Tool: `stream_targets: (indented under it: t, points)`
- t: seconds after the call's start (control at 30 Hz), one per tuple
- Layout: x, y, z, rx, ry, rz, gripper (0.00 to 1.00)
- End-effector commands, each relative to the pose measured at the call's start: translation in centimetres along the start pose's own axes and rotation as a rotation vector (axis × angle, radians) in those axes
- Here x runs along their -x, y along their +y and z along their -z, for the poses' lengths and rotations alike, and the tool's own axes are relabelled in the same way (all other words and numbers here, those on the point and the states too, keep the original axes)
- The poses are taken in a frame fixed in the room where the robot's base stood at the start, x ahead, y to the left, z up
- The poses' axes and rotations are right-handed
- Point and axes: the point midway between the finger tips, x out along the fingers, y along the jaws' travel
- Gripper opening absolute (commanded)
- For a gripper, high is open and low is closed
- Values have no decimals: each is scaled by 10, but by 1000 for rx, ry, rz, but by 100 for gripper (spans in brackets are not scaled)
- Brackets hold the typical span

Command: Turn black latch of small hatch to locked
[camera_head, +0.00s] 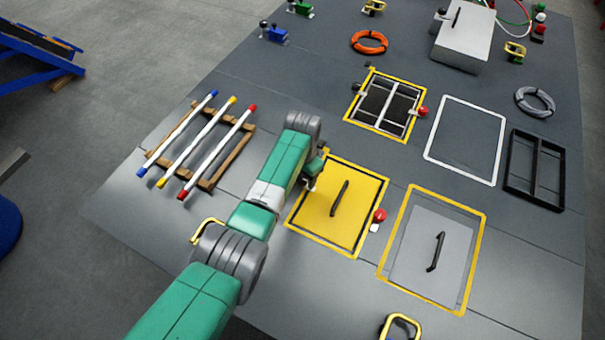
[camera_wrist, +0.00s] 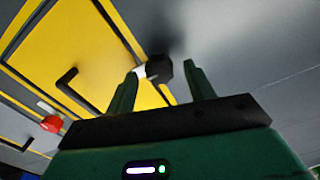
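The small hatch (camera_head: 365,187) is a yellow panel with a black handle and a yellow rim. It also fills the upper left of the wrist view (camera_wrist: 95,60). Its black latch (camera_wrist: 160,69) is a dark knob on a white base at the hatch edge. My gripper (camera_wrist: 160,70) is open, with one finger on each side of the latch in the picture; I cannot tell whether either touches it. In the head view my gripper (camera_head: 317,168) is at the hatch's left edge and mostly hides the latch. A red latch (camera_head: 380,215) sits at the opposite edge.
A grated hatch (camera_head: 385,101) with a black and a red knob lies beyond. A grey hatch (camera_head: 436,236) with a yellow rim lies to the right. Colored-tip rods (camera_head: 200,146) rest on wooden supports at left. A yellow handle (camera_head: 207,229) stands near my arm.

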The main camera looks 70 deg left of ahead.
Motion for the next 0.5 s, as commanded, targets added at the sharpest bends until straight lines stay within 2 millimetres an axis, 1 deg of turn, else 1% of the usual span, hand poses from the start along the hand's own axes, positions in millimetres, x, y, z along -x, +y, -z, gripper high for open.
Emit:
stream_targets:
  t: [0.13, 0.2, 0.27, 0.4, 0.5]
  points:
    - [0, 0, 0, 1, 0, 0, 53]
    - [4, 0, 0, 1, 0, 0, 53]
    - [14, 0, 0, 1, 2, 1, 53]
    - [44, 0, 0, 0, 3, 1, 53]
    - [61, 0, 0, 0, 1, 0, 53]
